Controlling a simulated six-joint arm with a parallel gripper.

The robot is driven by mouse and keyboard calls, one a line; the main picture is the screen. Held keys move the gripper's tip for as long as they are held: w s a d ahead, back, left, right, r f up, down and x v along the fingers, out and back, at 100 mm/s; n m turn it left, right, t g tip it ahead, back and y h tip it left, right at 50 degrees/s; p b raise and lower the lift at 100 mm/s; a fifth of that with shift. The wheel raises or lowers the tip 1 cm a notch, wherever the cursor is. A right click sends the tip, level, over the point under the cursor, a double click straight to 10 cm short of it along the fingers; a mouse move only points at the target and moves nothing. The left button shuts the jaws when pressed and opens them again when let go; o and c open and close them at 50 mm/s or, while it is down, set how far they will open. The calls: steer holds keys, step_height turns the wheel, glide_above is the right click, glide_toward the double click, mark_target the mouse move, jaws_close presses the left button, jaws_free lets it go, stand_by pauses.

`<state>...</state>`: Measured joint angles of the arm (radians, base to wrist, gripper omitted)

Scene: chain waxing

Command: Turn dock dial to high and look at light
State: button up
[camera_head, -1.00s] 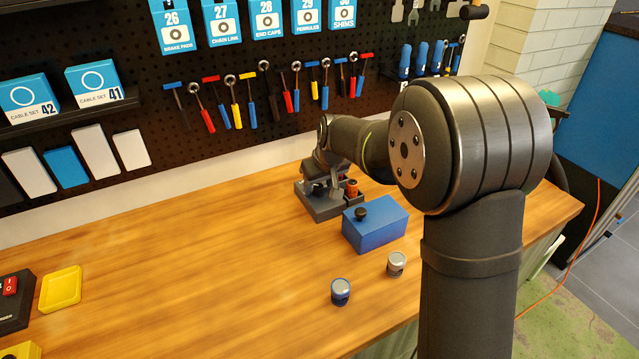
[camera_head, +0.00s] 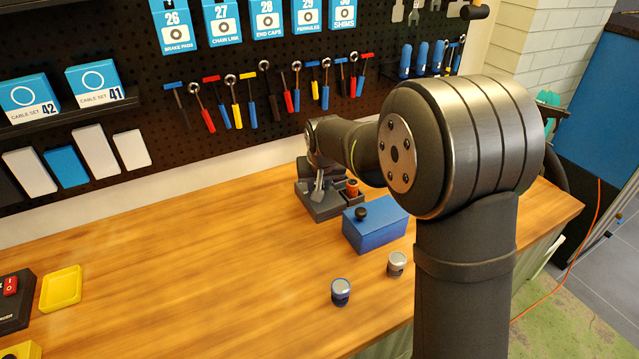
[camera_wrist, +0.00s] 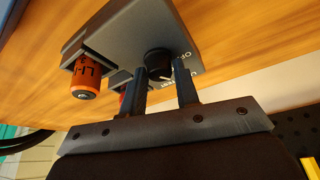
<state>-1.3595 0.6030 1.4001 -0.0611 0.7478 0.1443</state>
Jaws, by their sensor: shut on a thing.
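The grey dock (camera_head: 318,200) stands on the workbench near the pegboard, partly hidden behind my gripper in the head view. In the wrist view the dock (camera_wrist: 125,38) carries a round black dial (camera_wrist: 158,62) with white lettering beside it, of which "OFF" can be read. My gripper (camera_wrist: 162,80) has its two dark fingers on either side of the dial, shut on it. An orange battery (camera_wrist: 86,76) sits in a slot of the dock, and a second orange-red one shows partly behind a finger. I cannot make out a light on the dock.
A blue box (camera_head: 375,228) with a black knob stands just in front of the dock. A blue-banded can (camera_head: 341,292) and a grey can (camera_head: 397,264) stand nearer the front. The bench's middle left is clear. Tools hang on the pegboard behind.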

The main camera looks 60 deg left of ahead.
steer(key=m+t+h, duration=0.1)
steer(key=m, duration=0.2)
steer(key=m+t, duration=0.1)
steer(key=m, duration=0.3)
steer(key=shift+s+a+h, duration=0.15)
steer(key=shift+s+h, duration=0.05)
steer(key=shift+h, duration=0.2)
steer(key=m+h, duration=0.1)
steer(key=m, duration=0.2)
steer(key=m+t+h, duration=0.1)
steer(key=m, duration=0.3)
steer(key=shift+a+f+h, duration=0.1)
steer(key=shift+a+h, duration=0.05)
steer(key=shift+h, duration=0.15)
steer(key=shift+m, duration=0.3)
steer(key=o, duration=1)
steer(key=shift+c, duration=0.2)
steer(key=v, duration=1.7)
steer(key=shift+s+r, duration=0.15)
steer(key=shift+r, duration=0.05)
steer(key=shift+f, duration=0.1)
